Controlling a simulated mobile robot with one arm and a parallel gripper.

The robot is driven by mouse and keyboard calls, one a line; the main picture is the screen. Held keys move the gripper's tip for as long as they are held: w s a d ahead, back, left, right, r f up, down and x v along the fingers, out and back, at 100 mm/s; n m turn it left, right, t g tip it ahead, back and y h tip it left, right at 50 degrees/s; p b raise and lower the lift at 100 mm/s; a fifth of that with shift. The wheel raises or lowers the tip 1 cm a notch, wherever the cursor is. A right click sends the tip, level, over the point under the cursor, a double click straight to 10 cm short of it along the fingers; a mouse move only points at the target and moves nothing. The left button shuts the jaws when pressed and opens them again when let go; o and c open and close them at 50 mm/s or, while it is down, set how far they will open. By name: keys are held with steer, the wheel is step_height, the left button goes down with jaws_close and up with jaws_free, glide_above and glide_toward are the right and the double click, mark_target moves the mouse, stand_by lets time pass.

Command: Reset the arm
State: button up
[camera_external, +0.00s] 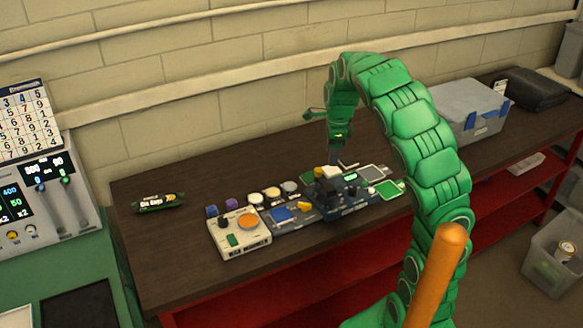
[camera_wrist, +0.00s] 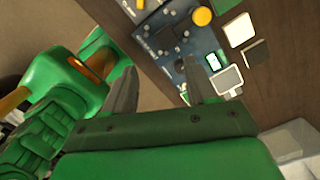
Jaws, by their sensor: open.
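My green arm arches over the dark workbench (camera_external: 175,250) in the external view, and its end hangs down above the devices there. My gripper (camera_external: 340,162) is above the dark blue control panel (camera_external: 350,195). In the wrist view my gripper (camera_wrist: 160,82) shows two grey fingers spread apart with nothing between them. The blue panel (camera_wrist: 178,35) lies past the fingertips in that view, with a yellow round knob (camera_wrist: 203,16) near it. I cannot tell the exact height of the fingertips above the bench.
A cream box with an orange button (camera_external: 248,221) stands left of the panel. A dark green tube (camera_external: 158,203) lies further left. A grey case with blue latches (camera_external: 468,110) and a black pouch (camera_external: 530,88) stand at the right. The bench's left front is clear.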

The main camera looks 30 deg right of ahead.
steer(key=s+a+n+y, duration=0.1)
steer(key=s+a+n, duration=0.3)
steer(key=s, duration=0.5)
steer(key=s+a+n+y, duration=0.1)
steer(key=s+a+n, duration=0.1)
steer(key=s+n, duration=0.6)
steer(key=s+d+f+n+g+h, duration=0.1)
steer(key=s+d+f+n, duration=0.1)
steer(key=s+n, duration=0.3)
steer(key=s+d+f+n+g+h, duration=0.1)
steer(key=s+d+f+n, duration=0.1)
steer(key=s+n, duration=0.4)
steer(key=shift+s+d+f+h, duration=0.25)
steer(key=shift+s+h, duration=0.15)
steer(key=shift+s, duration=1)
